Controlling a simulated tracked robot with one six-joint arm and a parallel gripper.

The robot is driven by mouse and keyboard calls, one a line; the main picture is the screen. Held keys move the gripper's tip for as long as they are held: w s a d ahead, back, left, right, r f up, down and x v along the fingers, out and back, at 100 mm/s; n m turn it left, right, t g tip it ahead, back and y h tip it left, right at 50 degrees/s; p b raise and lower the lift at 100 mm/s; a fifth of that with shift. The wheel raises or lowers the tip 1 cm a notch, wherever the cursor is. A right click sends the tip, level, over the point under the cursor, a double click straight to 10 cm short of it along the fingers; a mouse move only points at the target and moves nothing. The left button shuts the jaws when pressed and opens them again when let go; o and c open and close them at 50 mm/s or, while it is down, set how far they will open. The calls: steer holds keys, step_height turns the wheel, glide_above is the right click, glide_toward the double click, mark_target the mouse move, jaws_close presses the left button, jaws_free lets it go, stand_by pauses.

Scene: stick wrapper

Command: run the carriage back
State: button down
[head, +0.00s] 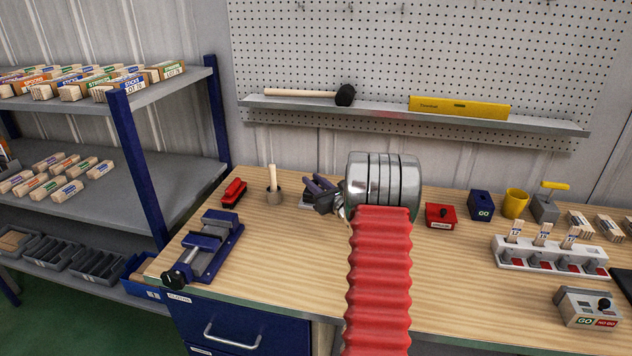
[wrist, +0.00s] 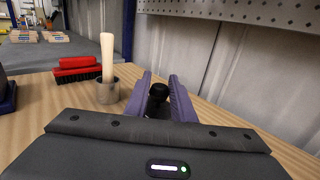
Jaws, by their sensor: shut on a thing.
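My gripper (head: 314,185) is over the middle of the bench, toward the back, partly behind my arm. In the wrist view its two purple fingers (wrist: 161,82) are shut on a black round knob (wrist: 158,93) that stands between them. What the knob is fixed to is mostly hidden by the fingers and the gripper body, so I cannot make out the carriage or its track. In the head view my arm covers the area just right of the gripper.
A wooden stick stands in a grey cup (wrist: 107,92) left of the gripper, near a red brush (head: 233,192). A blue vise (head: 208,247) is at the bench's left front. Right stand a red box (head: 440,215), a blue GO box (head: 481,205) and a yellow cup (head: 515,203).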

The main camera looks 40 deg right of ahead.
steer(key=shift+d, duration=0.15)
steer(key=c, duration=1.5)
jaws_free()
steer(key=v, duration=1.4)
